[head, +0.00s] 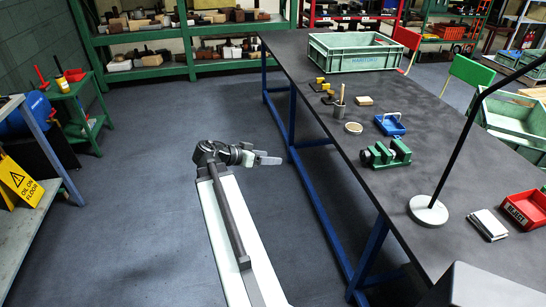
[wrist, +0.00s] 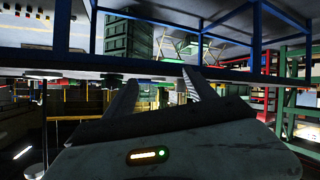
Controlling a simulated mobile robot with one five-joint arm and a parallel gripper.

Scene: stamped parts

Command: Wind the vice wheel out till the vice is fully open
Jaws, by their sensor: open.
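The green vice (head: 399,151) stands on the dark bench top (head: 450,125), near its left long edge. Its wheel is too small to make out clearly, and I cannot tell how far the jaws are apart. My gripper (head: 268,158) is over the floor, left of the bench and clear of the vice, pointing right towards the bench. In the wrist view my gripper (wrist: 160,92) has its two fingers spread apart with nothing between them.
Blue bench legs and rails (head: 291,110) stand right of my gripper. A lamp (head: 429,211) stands front right.

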